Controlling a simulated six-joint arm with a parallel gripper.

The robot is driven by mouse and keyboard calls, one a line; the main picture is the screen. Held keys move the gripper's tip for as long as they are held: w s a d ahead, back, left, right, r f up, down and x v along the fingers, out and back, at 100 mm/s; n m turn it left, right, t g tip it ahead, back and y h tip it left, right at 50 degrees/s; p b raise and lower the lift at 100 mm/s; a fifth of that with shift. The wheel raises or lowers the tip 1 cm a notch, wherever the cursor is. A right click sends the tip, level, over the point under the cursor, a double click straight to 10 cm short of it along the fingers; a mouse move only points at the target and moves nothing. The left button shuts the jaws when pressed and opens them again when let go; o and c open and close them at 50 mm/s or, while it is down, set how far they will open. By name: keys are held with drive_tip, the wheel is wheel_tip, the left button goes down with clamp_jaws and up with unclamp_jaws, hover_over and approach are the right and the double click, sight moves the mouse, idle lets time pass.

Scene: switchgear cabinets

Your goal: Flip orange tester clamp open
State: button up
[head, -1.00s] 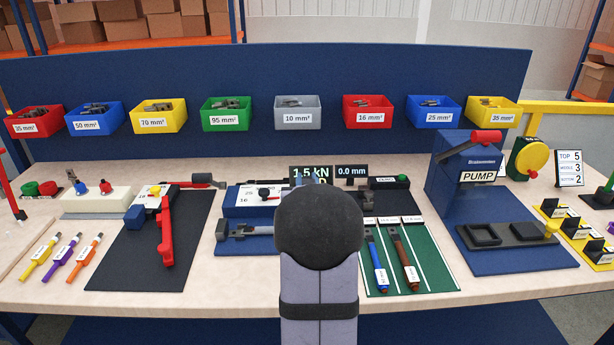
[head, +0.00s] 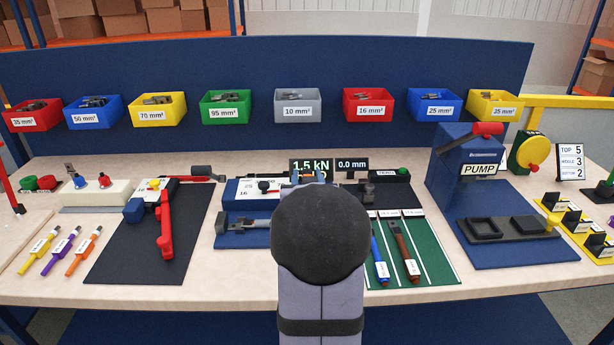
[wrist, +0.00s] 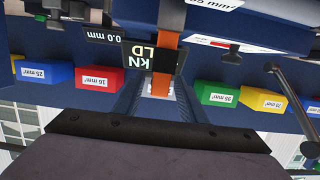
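The orange clamp lever (wrist: 161,82) of the tester shows upright in the middle of the wrist view, with a black band across it. My gripper (wrist: 158,80) reaches toward it, with one grey-blue finger on each side of the lever. I cannot tell whether the fingers touch it. In the head view my arm's dark round joint hides most of the gripper and the clamp. The tester's display (head: 311,166) reads 1.5 kN, and a second display (head: 352,164) reads 0.0 mm.
A blue-based unit (head: 243,225) stands left of my arm. A black mat with a red-handled tool (head: 166,225) lies farther left. A green mat (head: 430,262) with blue and brown pieces lies to the right. The blue pump (head: 465,165) stands beyond. Coloured bins line the back panel (head: 290,65).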

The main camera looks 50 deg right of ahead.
drive_tip(key=shift+b+v, duration=0.35)
drive_tip(key=shift+v, duration=1.75)
drive_tip(key=shift+r, duration=0.1)
drive_tip(key=a+f+n+g+y+p, duration=0.1)
drive_tip(key=a+n, duration=0.3)
drive_tip(key=a, duration=0.4)
drive_tip(key=w+a+f+n+g+y+p, duration=0.1)
drive_tip(key=a+n+y+p, duration=0.3)
drive_tip(key=a, duration=0.4)
drive_tip(key=a+f+n+g+y+p, duration=0.1)
drive_tip(key=a+f+n+y+p, duration=0.2)
drive_tip(key=a, duration=0.5)
drive_tip(key=shift+w+a+f+n, duration=0.15)
drive_tip(key=shift+a+n, duration=0.15)
drive_tip(key=shift+n, duration=0.5)
drive_tip(key=s+a+f+g, duration=0.1)
drive_tip(key=s+a, duration=0.1)
drive_tip(key=s+a+f+m+g+p, duration=0.1)
drive_tip(key=s+a, duration=0.1)
drive_tip(key=s+a+f+g+y, duration=0.1)
drive_tip(key=s+a+f, duration=0.1)
drive_tip(key=shift+s+m+g, duration=0.3)
drive_tip(key=shift+g, duration=0.1)
drive_tip(key=s+a+f+m+g+y+p, duration=0.1)
drive_tip(key=s+a+g, duration=0.3)
drive_tip(key=s+a, duration=0.4)
drive_tip(key=shift+s+a+m+y, duration=0.3)
drive_tip(key=shift+s+m+y, duration=0.25)
drive_tip(key=shift+s, duration=0.55)
